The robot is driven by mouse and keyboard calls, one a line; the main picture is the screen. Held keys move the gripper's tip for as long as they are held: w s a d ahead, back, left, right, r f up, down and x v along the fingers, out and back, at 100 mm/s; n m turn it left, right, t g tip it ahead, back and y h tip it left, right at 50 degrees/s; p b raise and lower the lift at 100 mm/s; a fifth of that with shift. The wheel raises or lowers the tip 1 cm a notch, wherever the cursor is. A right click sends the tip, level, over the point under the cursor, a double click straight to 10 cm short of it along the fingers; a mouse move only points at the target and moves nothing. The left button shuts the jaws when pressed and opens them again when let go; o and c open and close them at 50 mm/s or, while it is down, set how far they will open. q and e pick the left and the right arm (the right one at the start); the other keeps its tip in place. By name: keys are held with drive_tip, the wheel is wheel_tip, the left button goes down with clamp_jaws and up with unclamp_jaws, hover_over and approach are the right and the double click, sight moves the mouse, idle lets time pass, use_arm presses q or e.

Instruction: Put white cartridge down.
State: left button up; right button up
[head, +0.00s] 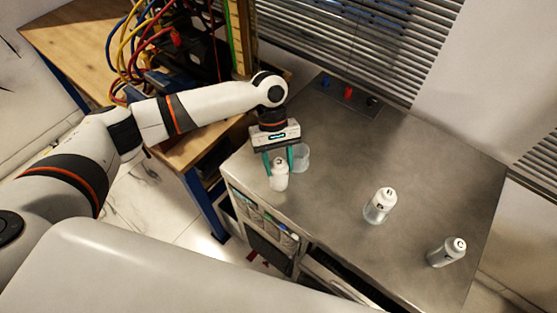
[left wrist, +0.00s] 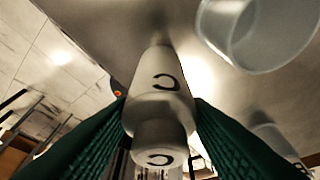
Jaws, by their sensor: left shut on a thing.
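The white cartridge (head: 279,179), marked with a dark letter, is near the left edge of the metal tabletop (head: 335,160). My left gripper (head: 279,163) comes down from above, its two green fingers shut on the cartridge's sides. In the left wrist view the cartridge (left wrist: 160,108) sits between the fingers, pointing away toward the metal surface. I cannot tell for sure whether its far end touches the surface. My right gripper is in neither view.
A clear empty cup (head: 301,157) stands close right of the held cartridge; it also shows in the left wrist view (left wrist: 258,35). Tabletop between is clear.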

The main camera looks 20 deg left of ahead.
use_arm(q)
drive_tip(key=o, duration=1.1)
drive_tip(key=shift+c, duration=0.2)
drive_tip(key=b+v, duration=0.2)
drive_tip(key=v, duration=1)
drive_tip(key=shift+r, duration=0.15)
